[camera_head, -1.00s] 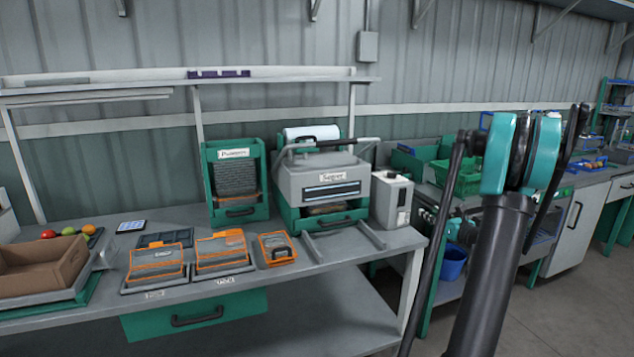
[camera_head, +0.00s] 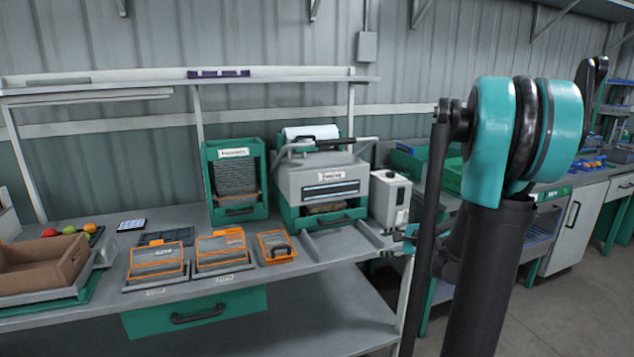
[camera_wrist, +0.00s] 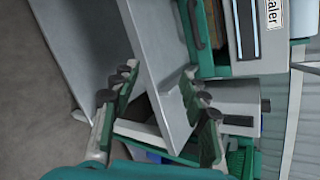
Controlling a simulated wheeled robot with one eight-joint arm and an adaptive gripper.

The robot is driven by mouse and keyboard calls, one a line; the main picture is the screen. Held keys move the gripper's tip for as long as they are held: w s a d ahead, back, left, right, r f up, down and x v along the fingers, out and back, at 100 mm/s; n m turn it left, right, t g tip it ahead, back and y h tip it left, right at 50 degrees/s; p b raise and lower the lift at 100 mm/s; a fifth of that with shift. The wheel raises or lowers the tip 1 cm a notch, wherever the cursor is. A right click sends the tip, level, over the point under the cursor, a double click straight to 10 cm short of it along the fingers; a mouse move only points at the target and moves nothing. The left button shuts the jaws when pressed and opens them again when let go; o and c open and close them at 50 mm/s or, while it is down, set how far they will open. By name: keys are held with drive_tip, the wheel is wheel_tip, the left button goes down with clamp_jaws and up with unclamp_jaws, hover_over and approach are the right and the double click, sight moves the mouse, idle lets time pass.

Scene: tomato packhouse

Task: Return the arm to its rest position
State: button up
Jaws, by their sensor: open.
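My gripper (camera_wrist: 160,78) is open and empty in the wrist view. Its two fingers stand apart, with the grey end of the bench and a white leg beyond them. In the head view my arm (camera_head: 500,150) is folded in the right foreground, its teal elbow joint high and its dark links hanging down. Part of the teal and grey gripper end (camera_head: 410,236) shows behind the links, by the bench's right end. The rest of it is hidden by my arm.
The bench (camera_head: 300,262) carries a sealer (camera_head: 325,185), a white box (camera_head: 390,198), a green dispenser (camera_head: 235,182), orange-rimmed trays (camera_head: 222,250) and a cardboard box (camera_head: 40,265). A green crate (camera_head: 452,176) stands on the far bench behind my arm. Open floor lies at the lower right.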

drive_tip(key=s+a+f+n+g+h, duration=0.1)
drive_tip(key=s+a+f+n+g, duration=0.15)
drive_tip(key=s+n, duration=0.35)
drive_tip(key=s+a+f+n+g+h, duration=0.1)
drive_tip(key=s+a+f+n+h, duration=0.2)
drive_tip(key=s, duration=0.6)
drive_tip(key=s+d+f+n+g+h, duration=0.1)
drive_tip(key=s+f+n, duration=0.1)
drive_tip(key=s+n, duration=0.2)
drive_tip(key=s+d+f+n+g+h, duration=0.1)
drive_tip(key=s+f+n, duration=0.1)
drive_tip(key=s+n, duration=0.3)
drive_tip(key=s, duration=0.2)
drive_tip(key=shift+s+d+f, duration=0.3)
drive_tip(key=shift+d, duration=0.1)
